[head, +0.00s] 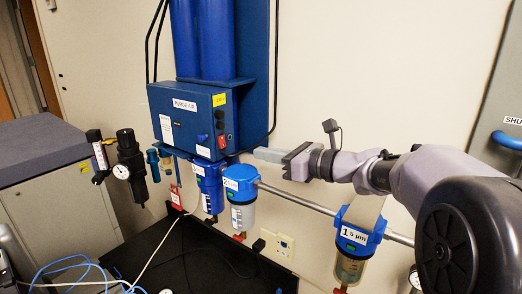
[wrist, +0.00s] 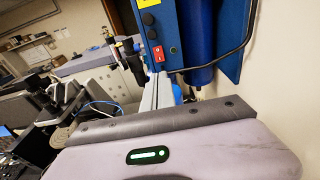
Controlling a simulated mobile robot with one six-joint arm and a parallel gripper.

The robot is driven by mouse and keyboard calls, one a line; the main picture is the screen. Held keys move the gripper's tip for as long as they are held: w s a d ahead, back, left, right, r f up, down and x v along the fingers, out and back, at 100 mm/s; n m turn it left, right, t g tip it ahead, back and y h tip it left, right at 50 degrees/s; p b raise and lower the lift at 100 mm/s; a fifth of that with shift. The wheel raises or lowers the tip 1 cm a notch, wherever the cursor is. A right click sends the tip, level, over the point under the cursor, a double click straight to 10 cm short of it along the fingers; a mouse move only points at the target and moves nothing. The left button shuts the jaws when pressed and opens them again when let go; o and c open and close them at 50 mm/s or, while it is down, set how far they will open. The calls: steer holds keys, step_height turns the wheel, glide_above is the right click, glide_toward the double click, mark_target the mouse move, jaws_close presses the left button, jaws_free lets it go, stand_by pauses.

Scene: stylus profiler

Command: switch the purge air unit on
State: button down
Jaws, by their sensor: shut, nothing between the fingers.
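The purge air unit (head: 183,120) is a blue box on the wall with a "PURGE AIR" label, below two tall blue cylinders. My gripper (head: 258,154) is shut and empty. It points left, its tip right of the box's lower right corner, apart from the switch in the picture. In the wrist view the fingers (wrist: 158,92) extend toward the area just below the switch.
Blue-topped filters (head: 241,180) and another filter marked 1 (head: 360,235) hang on a metal pipe (head: 300,200) below the box. A black gauge regulator (head: 131,160) is at left. A dark cable runs down the box's right side.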

mark_target(224, 147)
steer(key=p+x, duration=0.2)
steer(key=x, duration=0.8)
steer(key=shift+r, duration=0.15)
steer(key=shift+w+a, duration=0.2)
steer(key=shift+a, duration=0.1)
steer(key=shift+f, duration=0.2)
